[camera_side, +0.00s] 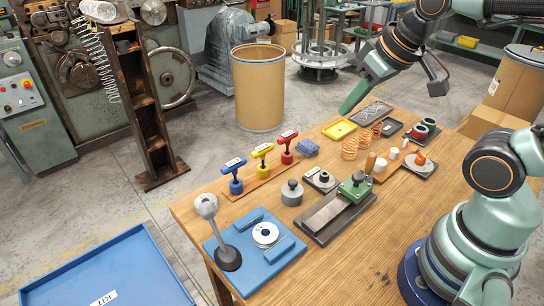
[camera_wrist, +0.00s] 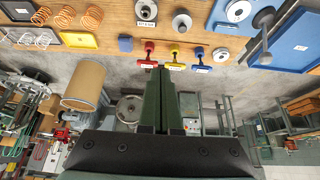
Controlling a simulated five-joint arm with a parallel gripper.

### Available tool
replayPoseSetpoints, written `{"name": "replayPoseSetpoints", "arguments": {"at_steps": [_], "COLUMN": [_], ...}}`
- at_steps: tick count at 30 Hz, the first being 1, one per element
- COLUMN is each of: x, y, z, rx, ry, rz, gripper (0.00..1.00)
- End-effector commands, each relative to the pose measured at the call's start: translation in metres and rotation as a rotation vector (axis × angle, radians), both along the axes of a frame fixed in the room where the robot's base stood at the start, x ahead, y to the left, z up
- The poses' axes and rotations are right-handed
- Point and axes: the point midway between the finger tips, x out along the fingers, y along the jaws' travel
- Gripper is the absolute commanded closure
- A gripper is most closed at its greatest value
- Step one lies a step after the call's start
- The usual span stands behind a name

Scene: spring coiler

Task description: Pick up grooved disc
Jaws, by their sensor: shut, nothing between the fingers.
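The round silver disc with a ringed face (camera_side: 265,234), which looks like the grooved disc, lies on the blue plate (camera_side: 233,262) at the near left of the table. It also shows in the wrist view at the upper right (camera_wrist: 238,10).
A grey post with a ball top (camera_side: 207,207) stands beside the disc. Blue, yellow and red T-handled tools (camera_side: 262,152) line the far edge. A knobbed grey weight (camera_side: 292,192), a green-clamped fixture (camera_side: 340,200) and copper springs (camera_side: 350,148) fill the middle. The front wood is bare.

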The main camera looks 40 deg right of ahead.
Motion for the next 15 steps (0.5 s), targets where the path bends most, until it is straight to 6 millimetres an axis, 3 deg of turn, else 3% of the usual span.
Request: {"name": "replayPoseSetpoints", "arguments": {"at_steps": [11, 15], "x": [0.0001, 0.0001], "y": [0.0002, 0.0002], "z": [0.0, 0.0002], "rx": [0.0, 0.0], "ry": [0.0, 0.0], "rz": [0.001, 0.001], "gripper": [1.0, 0.5]}}
